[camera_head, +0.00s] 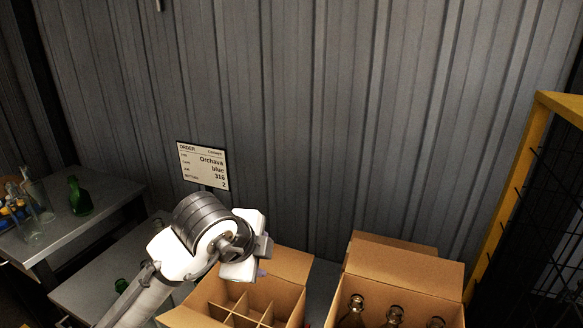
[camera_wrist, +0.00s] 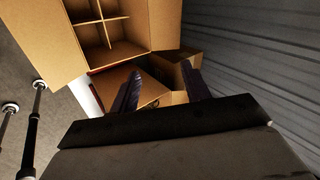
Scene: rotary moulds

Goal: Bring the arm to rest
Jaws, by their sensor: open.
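My gripper (camera_wrist: 160,90) shows in the wrist view with its two dark fingers apart and nothing between them. In the head view my white arm reaches up from the bottom left, and its wrist is bent above the left carton. The fingers are mostly hidden there behind the wrist. The left carton (camera_head: 290,268) is open, with cardboard dividers and empty cells in view. It also shows at the upper left of the wrist view (camera_wrist: 120,58). My gripper is above the cartons and I see no contact.
An order sign (camera_head: 202,165) stands behind my wrist. A green bottle (camera_head: 79,197) and glassware stand on the left table (camera_head: 100,205). A yellow-framed mesh fence (camera_head: 510,200) borders the right.

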